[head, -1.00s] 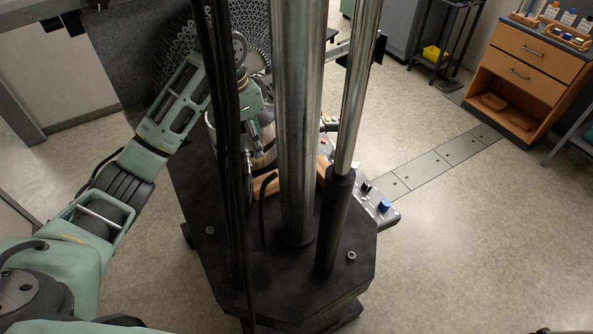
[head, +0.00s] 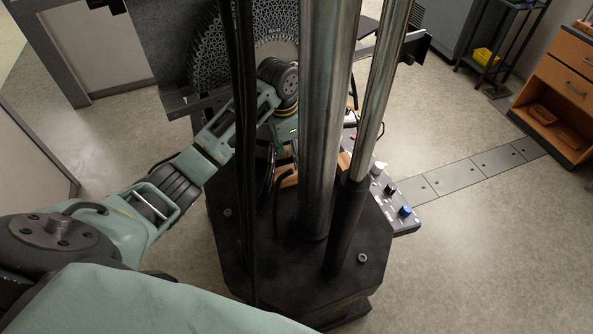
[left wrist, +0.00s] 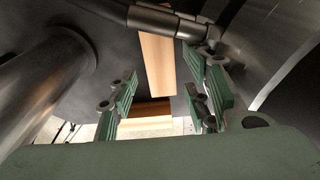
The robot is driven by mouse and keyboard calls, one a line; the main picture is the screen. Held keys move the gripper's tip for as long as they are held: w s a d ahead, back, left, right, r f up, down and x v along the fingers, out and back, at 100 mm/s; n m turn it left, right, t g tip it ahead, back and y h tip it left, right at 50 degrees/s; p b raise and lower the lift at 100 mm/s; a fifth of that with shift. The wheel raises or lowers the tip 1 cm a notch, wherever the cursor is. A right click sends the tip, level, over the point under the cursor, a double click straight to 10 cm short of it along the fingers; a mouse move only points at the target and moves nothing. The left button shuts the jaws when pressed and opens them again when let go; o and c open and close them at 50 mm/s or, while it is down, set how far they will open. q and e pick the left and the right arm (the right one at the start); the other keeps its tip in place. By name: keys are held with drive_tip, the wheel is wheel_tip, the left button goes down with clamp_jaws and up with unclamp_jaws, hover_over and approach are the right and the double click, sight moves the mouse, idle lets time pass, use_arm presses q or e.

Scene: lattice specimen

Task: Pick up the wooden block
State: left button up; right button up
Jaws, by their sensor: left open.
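Light wooden pieces show on the black machine base. In the left wrist view a long wooden block (left wrist: 157,66) lies between and beyond my open fingers, and a second wooden piece (left wrist: 150,108) lies crosswise nearer. In the head view some wood (head: 287,179) shows low behind the hoses and column, mostly hidden. My left gripper (left wrist: 163,95) is open, with its green fingers apart and no wood gripped. In the head view it is behind the hoses, its fingertips hidden. My right gripper is not in view.
A thick steel column (head: 322,130) and a thinner rod (head: 371,105) stand on the black base (head: 300,275), with dark hoses (head: 246,150) beside them. A control panel (head: 394,205) sits at right. A round lattice specimen (head: 222,55) stands behind.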

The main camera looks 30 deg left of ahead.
sight(296, 173)
use_arm(q)
wheel_tip(296, 173, down, 5)
drive_tip(key=shift+w+d+f+p, duration=0.1)
drive_tip(key=shift+w+d+p, duration=0.05)
drive_tip(key=shift+p, duration=0.7)
drive_tip(key=shift+d+f, duration=0.1)
drive_tip(key=shift+f, duration=0.35)
drive_tip(key=c, duration=0.9)
drive_tip(key=shift+r, duration=0.1)
drive_tip(key=shift+c, duration=0.7)
drive_tip(key=shift+w, duration=0.1)
